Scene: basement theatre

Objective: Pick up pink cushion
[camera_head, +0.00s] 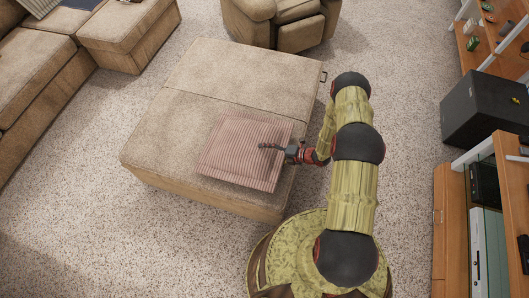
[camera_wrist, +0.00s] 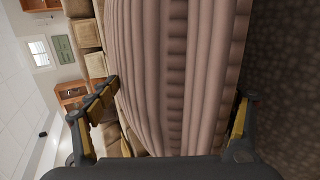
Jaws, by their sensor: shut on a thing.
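The pink ribbed cushion (camera_head: 243,150) lies on the near right part of the tan ottoman (camera_head: 195,115) in the head view. My gripper (camera_head: 277,149) is at the cushion's right side, with one finger showing over its top. In the wrist view the cushion (camera_wrist: 175,70) fills the middle between the two fingers of my gripper (camera_wrist: 175,110). The fingers are on either side of it, and the gripper is shut on it. Whether the cushion is raised off the ottoman is hard to tell.
A tan sofa (camera_head: 40,75) is at the left and an armchair (camera_head: 285,20) at the back. A black speaker box (camera_head: 485,110) and wooden shelves (camera_head: 455,225) stand at the right.

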